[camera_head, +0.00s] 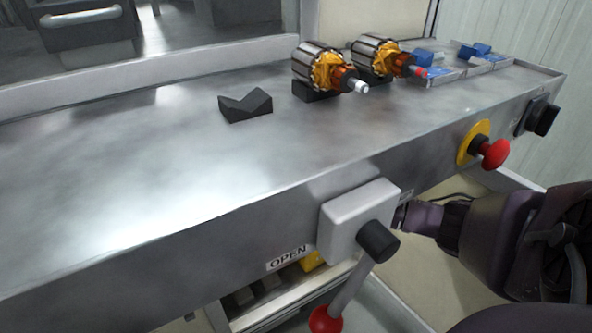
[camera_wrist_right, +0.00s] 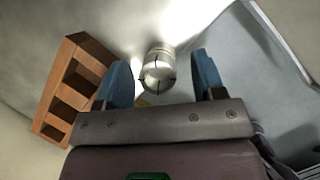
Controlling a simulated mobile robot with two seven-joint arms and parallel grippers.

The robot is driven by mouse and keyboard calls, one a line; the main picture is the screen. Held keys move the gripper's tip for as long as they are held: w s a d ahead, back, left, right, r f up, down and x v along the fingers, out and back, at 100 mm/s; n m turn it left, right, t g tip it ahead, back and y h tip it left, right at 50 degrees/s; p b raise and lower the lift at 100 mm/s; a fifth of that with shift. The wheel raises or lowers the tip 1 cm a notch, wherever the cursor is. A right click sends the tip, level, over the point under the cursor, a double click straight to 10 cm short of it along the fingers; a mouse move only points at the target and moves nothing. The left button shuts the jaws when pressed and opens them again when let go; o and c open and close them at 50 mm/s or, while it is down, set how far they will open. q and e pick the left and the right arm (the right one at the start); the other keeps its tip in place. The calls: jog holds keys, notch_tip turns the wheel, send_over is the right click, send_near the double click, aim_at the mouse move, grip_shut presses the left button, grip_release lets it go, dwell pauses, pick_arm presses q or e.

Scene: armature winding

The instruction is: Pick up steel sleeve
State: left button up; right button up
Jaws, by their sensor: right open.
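A shiny steel cylinder (camera_wrist_right: 158,72), which looks like the steel sleeve, shows in the right wrist view. It appears in the gap between the two blue fingers of my right gripper (camera_wrist_right: 160,80). The fingers are open, with space on both sides of the cylinder, and do not appear to touch it. Its near end shows dark lines; how far it is from the fingertips is hard to tell. In the head view my right arm reaches in low at the right, and its gripper is hidden behind the bench front. My left gripper is in neither view.
A brown slotted rack (camera_wrist_right: 72,92) stands left of the fingers. On the bench (camera_head: 150,160) are a black V-block (camera_head: 246,106), two armatures (camera_head: 318,68) (camera_head: 374,60) and blue parts in trays. A grey lever box (camera_head: 352,220) and red stop button (camera_head: 494,153) project from the front.

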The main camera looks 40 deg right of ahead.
jog(key=shift+w, duration=0.1)
jog(key=c, duration=1)
jog(key=shift+r, duration=0.15)
